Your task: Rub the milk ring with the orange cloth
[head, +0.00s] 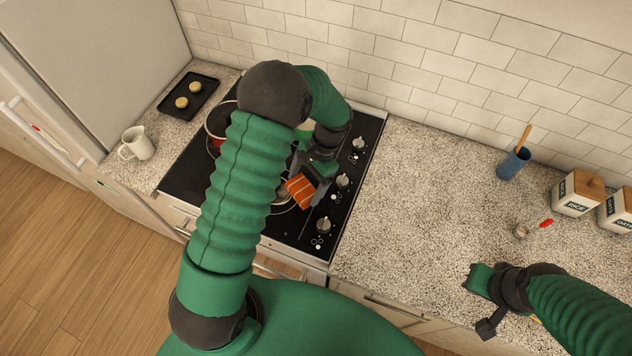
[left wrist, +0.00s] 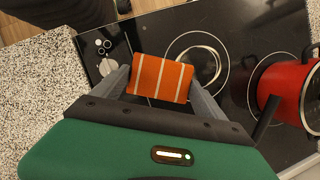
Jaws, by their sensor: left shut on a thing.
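The orange cloth (head: 299,191) with pale stripes is between the fingers of my left gripper (head: 309,176), over the black cooktop. In the left wrist view the cloth (left wrist: 160,79) sits between both fingers of the left gripper (left wrist: 160,84), which is shut on it. The milk ring (left wrist: 204,58) is a whitish loop on the cooktop, just right of the cloth and partly hidden by the cloth and a finger. I cannot tell whether the cloth touches the cooktop. My right gripper (head: 484,302) is above the front counter at lower right, its jaws unclear.
A red pot (left wrist: 291,92) stands on the cooktop (head: 185,178); my left arm partly hides it in the head view. Stove knobs (head: 343,181) line the right side. A mug (head: 136,143), cookie tray (head: 189,97), blue utensil cup (head: 513,163) and canisters (head: 576,193) stand on counters.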

